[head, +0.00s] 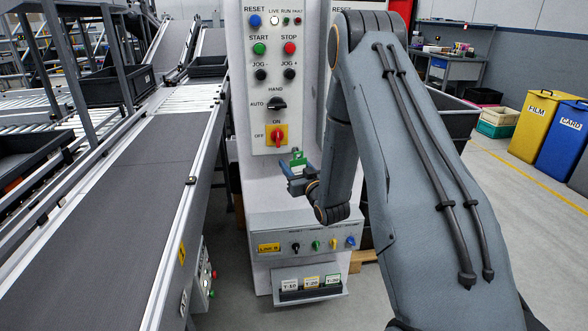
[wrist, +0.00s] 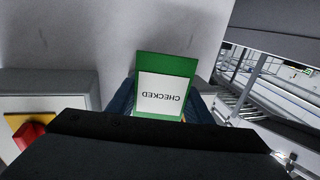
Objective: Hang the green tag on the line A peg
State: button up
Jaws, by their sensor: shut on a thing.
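My gripper (head: 298,176) is shut on the green tag (head: 297,157) and holds it in the air in front of the white control column. In the wrist view the green tag (wrist: 165,64) has a white label reading CHECKED, upside down, and sits between the fingers (wrist: 165,108). Its lower part is hidden by my gripper. I cannot make out a peg marked line A in either view. A grey box low on the column carries a yellow plate (head: 269,248) that seems to read LINE B, beside several small coloured knobs or pegs.
The control column (head: 272,80) has buttons and a red switch on yellow (head: 277,136), which also shows in the wrist view (wrist: 30,134). A rack (head: 311,290) holds cards marked Y-10, Y-20 and Y-30. A conveyor (head: 120,190) runs along the left. Yellow and blue bins stand right.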

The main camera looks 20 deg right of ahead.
jog(key=shift+w+d+f+b, duration=0.15)
jog(key=shift+w+b, duration=0.2)
jog(key=shift+w, duration=0.25)
jog(key=shift+w+d+f+b, duration=0.1)
jog(key=shift+w+f+b, duration=0.15)
jog(key=shift+w, duration=0.4)
jog(key=shift+w+d+f+b, duration=0.1)
jog(key=shift+w+b, duration=0.3)
jog(key=shift+w, duration=0.2)
jog(key=o, duration=1.1)
